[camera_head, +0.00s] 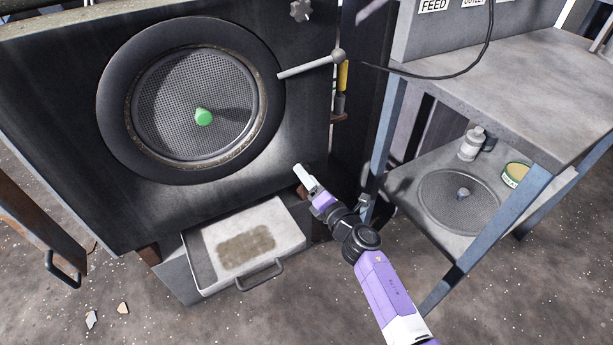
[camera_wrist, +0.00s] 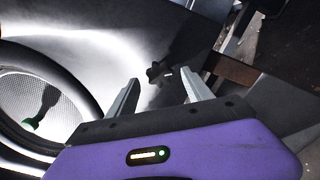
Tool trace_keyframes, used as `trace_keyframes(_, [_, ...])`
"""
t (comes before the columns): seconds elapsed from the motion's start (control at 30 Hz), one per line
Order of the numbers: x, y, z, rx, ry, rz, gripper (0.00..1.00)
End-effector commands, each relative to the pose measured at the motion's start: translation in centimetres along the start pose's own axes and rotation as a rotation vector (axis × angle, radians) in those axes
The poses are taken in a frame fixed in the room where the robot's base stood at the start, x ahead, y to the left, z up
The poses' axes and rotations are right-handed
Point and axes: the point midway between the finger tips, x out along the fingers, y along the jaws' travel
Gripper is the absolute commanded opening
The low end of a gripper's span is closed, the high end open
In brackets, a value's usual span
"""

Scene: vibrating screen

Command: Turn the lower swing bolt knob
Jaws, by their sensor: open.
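My gripper (camera_head: 303,174) is open and empty, in front of the lower right part of the dark screen housing (camera_head: 290,130). In the wrist view the two fingers of my gripper (camera_wrist: 161,84) stand apart. A small dark star-shaped knob (camera_wrist: 154,73) shows between and beyond the fingertips, against the brightly lit housing face. A gap to the fingers appears to remain, though depth is hard to judge. In the head view this lower knob cannot be made out; my gripper seems to cover it.
A lever (camera_head: 310,65) sticks out at the housing's right edge. A shallow tray (camera_head: 290,222) juts out below. A metal workbench (camera_head: 500,85) with a lower shelf stands close on the right.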

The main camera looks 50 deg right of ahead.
Motion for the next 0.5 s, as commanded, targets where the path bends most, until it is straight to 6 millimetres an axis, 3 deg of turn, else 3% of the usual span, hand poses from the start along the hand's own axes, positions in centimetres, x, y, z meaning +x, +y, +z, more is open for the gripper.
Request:
trace_keyframes(0.3, [-5.1, -0.1, 0.0, 0.000, 0.001, -0.003, 0.59])
trace_keyframes(0.5, [-6.8, 0.0, 0.0, 0.000, 0.001, -0.001, 0.59])
